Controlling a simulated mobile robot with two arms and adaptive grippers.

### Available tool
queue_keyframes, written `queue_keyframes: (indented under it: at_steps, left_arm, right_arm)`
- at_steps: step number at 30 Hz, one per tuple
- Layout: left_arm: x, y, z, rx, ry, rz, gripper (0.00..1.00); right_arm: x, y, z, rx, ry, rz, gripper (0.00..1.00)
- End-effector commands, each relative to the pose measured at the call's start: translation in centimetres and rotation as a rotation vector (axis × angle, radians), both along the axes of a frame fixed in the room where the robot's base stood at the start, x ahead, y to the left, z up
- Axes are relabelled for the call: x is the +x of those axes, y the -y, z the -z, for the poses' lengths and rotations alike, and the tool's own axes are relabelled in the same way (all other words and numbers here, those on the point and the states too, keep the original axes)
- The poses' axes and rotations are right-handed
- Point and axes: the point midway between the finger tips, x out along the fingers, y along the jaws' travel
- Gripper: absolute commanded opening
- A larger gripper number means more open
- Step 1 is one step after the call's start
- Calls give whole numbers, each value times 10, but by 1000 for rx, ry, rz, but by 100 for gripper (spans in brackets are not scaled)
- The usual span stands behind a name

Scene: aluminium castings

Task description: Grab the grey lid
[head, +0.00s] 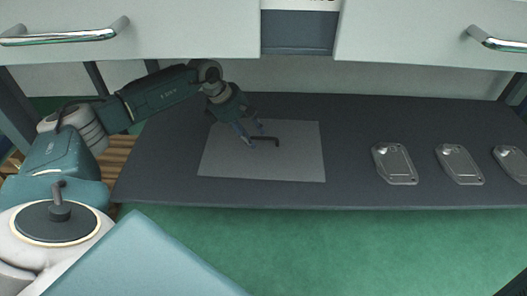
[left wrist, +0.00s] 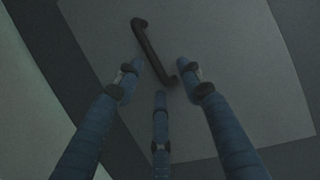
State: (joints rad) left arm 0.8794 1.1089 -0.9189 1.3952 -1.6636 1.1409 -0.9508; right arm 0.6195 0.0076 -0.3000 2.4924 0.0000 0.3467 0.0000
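The grey lid (head: 295,160) is a flat, light grey rectangular plate lying on the dark table. A dark bent bar handle (head: 268,139) stands near its middle. In the left wrist view the lid (left wrist: 255,85) fills much of the picture, with the handle (left wrist: 151,50) running obliquely between the fingertips. My left gripper (head: 254,137) is over the lid, beside the left end of the handle. Its three blue fingers (left wrist: 158,80) are spread apart and hold nothing. I cannot tell whether a fingertip touches the lid. My right gripper is out of view.
Three grey metal castings lie in a row at the right: one nearest the lid (head: 394,163), a middle one (head: 460,164) and one cut by the picture edge (head: 511,163). The dark table (head: 345,115) is clear between them and the lid. White cabinets (head: 430,35) overhang the back.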

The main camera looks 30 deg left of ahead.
Motion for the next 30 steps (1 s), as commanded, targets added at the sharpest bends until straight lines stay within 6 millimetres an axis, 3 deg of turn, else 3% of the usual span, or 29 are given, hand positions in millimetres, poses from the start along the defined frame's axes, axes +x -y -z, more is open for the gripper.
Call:
queue_keyframes:
  at_steps: [9, 15, 30]
  left_arm:
    - [2, 1, 3, 0, 1, -1, 38]
    - [2, 1, 3, 0, 1, -1, 0]
    - [2, 1, -2, 0, 2, -1, 0]
  right_arm:
    - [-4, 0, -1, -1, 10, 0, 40]
    - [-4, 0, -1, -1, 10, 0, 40]
    - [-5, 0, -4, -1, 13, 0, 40]
